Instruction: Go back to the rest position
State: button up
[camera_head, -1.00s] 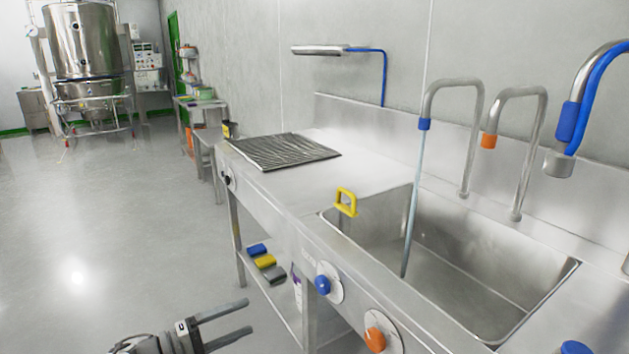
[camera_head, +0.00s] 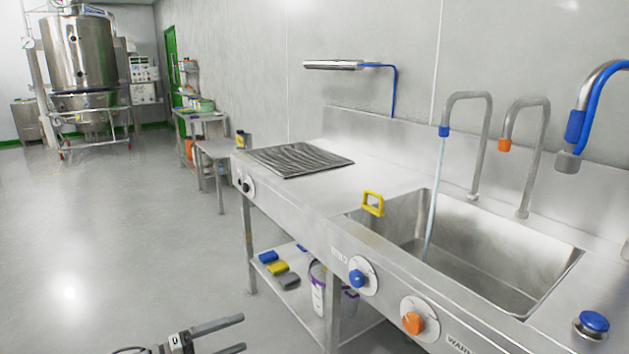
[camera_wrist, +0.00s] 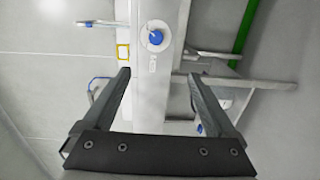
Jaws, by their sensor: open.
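My gripper (camera_head: 243,334) is at the bottom of the head view, left of the steel sink bench (camera_head: 290,212), over the floor. Its two fingers are apart with nothing between them. In the wrist view my gripper (camera_wrist: 157,78) is also open and empty, facing the bench front, where the blue knob (camera_wrist: 155,38) and the yellow handle (camera_wrist: 123,52) show. No rest position is marked in these frames.
The sink basin (camera_head: 480,260) has water running from the blue-collared tap (camera_head: 444,131). The floor (camera_head: 110,230) at left is clear.

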jog(key=w+d+r+m+g+y, duration=0.1)
jog(key=d+r+m+g+y, duration=0.2)
jog(key=d, duration=0.5)
jog(key=d+r+g+y, duration=0.1)
jog(key=d+r+g, duration=0.2)
jog(key=d+g, duration=0.35)
jog(key=s+d+r+m+y, duration=0.1)
jog(key=s+d+r+y, duration=0.2)
jog(key=d, duration=0.3)
jog(key=s+d+r+m+y, duration=0.1)
jog(key=s+d+r+y, duration=0.2)
jog(key=d, duration=0.2)
jog(key=s+d+r+m+t+y, duration=0.1)
jog(key=s+d+r+t+y, duration=0.25)
jog(key=s, duration=0.55)
jog(key=s+d+r+t+y, duration=0.2)
jog(key=s+d+r, duration=0.15)
jog(key=s, duration=0.55)
notch_tip(320, 180, up, 19)
jog(key=p, duration=1.9)
jog(key=shift+a, duration=0.35)
